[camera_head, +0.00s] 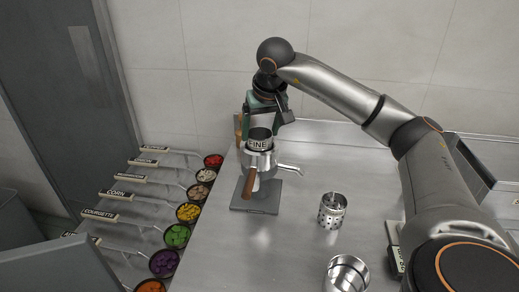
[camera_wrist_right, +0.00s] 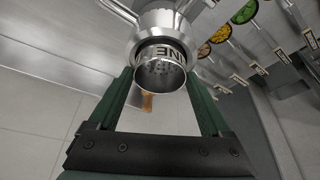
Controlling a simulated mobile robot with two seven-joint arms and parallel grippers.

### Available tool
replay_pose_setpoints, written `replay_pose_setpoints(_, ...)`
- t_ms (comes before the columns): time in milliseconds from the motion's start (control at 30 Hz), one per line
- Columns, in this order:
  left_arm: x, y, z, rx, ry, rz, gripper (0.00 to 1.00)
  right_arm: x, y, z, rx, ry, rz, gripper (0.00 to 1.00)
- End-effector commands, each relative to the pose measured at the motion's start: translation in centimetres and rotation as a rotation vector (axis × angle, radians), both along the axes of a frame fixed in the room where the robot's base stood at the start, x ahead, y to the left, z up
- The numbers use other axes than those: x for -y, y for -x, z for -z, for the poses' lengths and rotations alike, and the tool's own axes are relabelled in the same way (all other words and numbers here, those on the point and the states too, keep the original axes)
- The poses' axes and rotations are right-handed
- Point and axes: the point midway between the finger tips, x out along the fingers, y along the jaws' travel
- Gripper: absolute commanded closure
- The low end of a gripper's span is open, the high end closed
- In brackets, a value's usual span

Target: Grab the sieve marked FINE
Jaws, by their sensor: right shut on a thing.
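The sieve marked FINE (camera_head: 259,141) is a small metal cylinder with a dark-lettered band. It sits upright at the top of a shiny metal holder (camera_head: 262,161) with a side arm and a brown handle, above a dark grey base plate (camera_head: 258,207). My right gripper (camera_head: 262,122) comes from above with its green fingers shut on the sieve. In the right wrist view the sieve (camera_wrist_right: 162,70) is between the two fingers, with the metal holder (camera_wrist_right: 165,22) just beyond it. Whether the sieve touches the holder is unclear. My left gripper is not in view.
A perforated metal cylinder (camera_head: 332,212) and a plain metal cup (camera_head: 346,273) stand on the steel counter (camera_head: 290,245). To the left are labelled ladles with coloured food, including red (camera_head: 214,161) and yellow (camera_head: 188,212). A tiled wall is behind.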

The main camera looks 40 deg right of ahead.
Motion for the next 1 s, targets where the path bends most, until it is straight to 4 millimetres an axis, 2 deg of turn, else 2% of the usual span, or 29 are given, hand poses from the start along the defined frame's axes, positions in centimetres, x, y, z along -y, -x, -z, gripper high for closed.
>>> replay_pose_setpoints(33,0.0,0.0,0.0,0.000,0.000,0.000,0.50,0.0,0.0,0.0,0.001,0.000,0.000,0.79)
replay_pose_setpoints(233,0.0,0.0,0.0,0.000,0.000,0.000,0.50,0.0,0.0,-0.1,0.001,0.000,0.000,1.00)
replay_pose_setpoints(567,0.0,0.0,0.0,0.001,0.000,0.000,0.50,0.0,-0.1,-0.4,0.004,-0.001,0.000,1.00)
replay_pose_setpoints(667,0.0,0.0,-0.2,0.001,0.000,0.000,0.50,-0.1,-0.1,-1.6,0.006,-0.002,-0.001,1.00)
replay_pose_setpoints(1000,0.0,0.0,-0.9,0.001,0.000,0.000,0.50,-0.1,-0.1,-8.2,0.005,-0.002,-0.001,1.00)
